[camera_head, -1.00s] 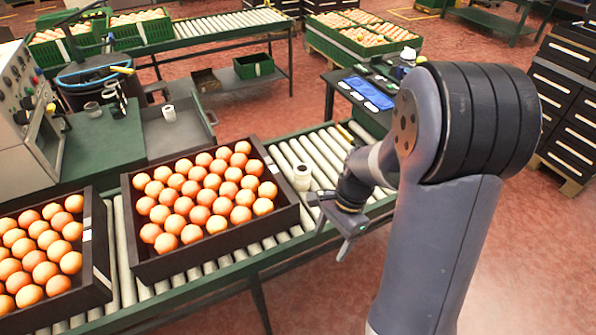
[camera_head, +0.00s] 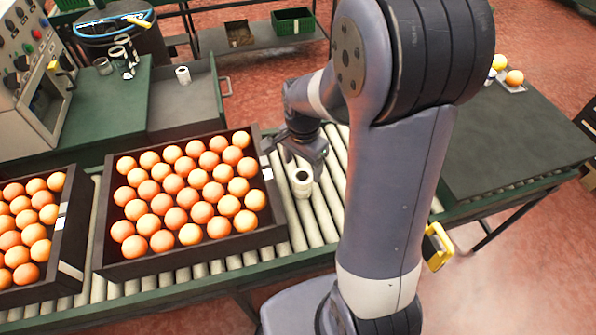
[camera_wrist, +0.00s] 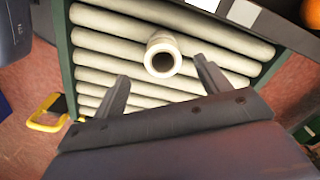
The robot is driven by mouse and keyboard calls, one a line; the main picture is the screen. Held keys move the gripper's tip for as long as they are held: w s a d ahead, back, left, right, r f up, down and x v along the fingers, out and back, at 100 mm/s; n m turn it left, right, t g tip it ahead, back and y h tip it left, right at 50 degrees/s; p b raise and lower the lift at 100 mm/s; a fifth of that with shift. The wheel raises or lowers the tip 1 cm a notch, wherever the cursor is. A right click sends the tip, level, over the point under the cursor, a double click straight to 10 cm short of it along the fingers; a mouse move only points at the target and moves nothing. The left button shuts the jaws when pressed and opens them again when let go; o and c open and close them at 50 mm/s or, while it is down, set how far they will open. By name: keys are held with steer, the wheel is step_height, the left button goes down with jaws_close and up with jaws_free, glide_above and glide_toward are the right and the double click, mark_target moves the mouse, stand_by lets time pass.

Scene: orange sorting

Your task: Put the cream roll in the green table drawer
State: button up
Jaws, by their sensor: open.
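The cream roll (camera_head: 302,184) stands upright on the conveyor rollers, right of the crate of oranges. My gripper (camera_head: 303,158) is low over the rollers at the far side of the roll, close to it. In the wrist view my gripper (camera_wrist: 161,75) is open, and the roll (camera_wrist: 162,55) shows its hollow end just ahead, between the lines of the two fingers. Nothing is held. The green table (camera_head: 105,118) stands at the upper left, and its grey drawer (camera_head: 185,108) is pulled open. A similar pale roll (camera_head: 183,75) stands in the drawer.
The black crate of oranges (camera_head: 268,200) sits just left of the roll, with another crate (camera_head: 72,235) further left. A dark tabletop (camera_head: 520,125) lies right of my arm. A yellow-handled item (camera_head: 437,246) is at the conveyor's near edge. The drawer's front part is clear.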

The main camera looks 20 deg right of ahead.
mark_target(302, 178)
step_height(302, 178, down, 4)
steer(key=shift+s+f+b, duration=0.1)
steer(key=shift+f+b, duration=0.05)
steer(key=shift+b, duration=0.2)
steer(key=shift+w+d+f+b, duration=0.1)
steer(key=shift+f+b, duration=0.05)
steer(key=shift+f, duration=0.8)
steer(key=shift+w+d+f+b, duration=0.1)
steer(key=shift+w+f+b, duration=0.1)
steer(key=shift+f, duration=0.8)
steer(key=shift+w+f+b, duration=0.1)
steer(key=shift+f+b, duration=0.05)
steer(key=shift+f, duration=0.8)
steer(key=c, duration=1.1)
steer(key=shift+c, duration=0.2)
steer(key=shift+r, duration=0.2)
